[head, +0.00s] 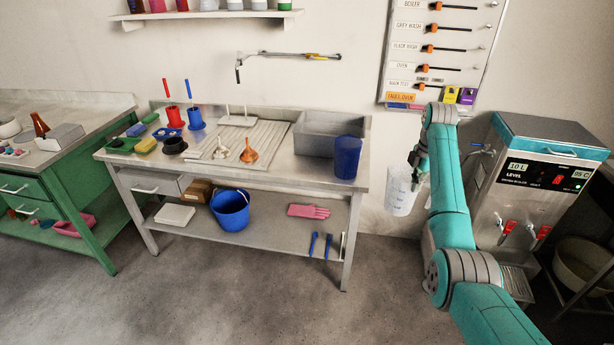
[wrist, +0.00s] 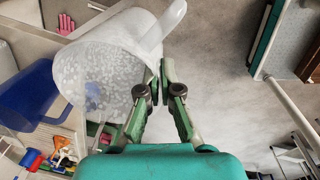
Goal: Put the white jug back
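The white jug (head: 401,198) is a translucent pale measuring jug. It hangs in the air just right of the sink bench, roughly upright, with the wall and floor behind it. In the wrist view the white jug (wrist: 105,65) fills the upper left, its handle towards the fingers. My gripper (wrist: 159,72) has its fingertips close together at the handle and appears shut on it. The exact contact is partly hidden. In the head view my gripper (head: 418,172) is at the jug's upper right.
A blue jug (head: 347,158) stands on the right end of the bench (head: 270,170), before the grey sink (head: 315,138), close left of the white jug. A water boiler (head: 530,185) with red taps stands right of my arm. A label board (head: 440,50) hangs behind.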

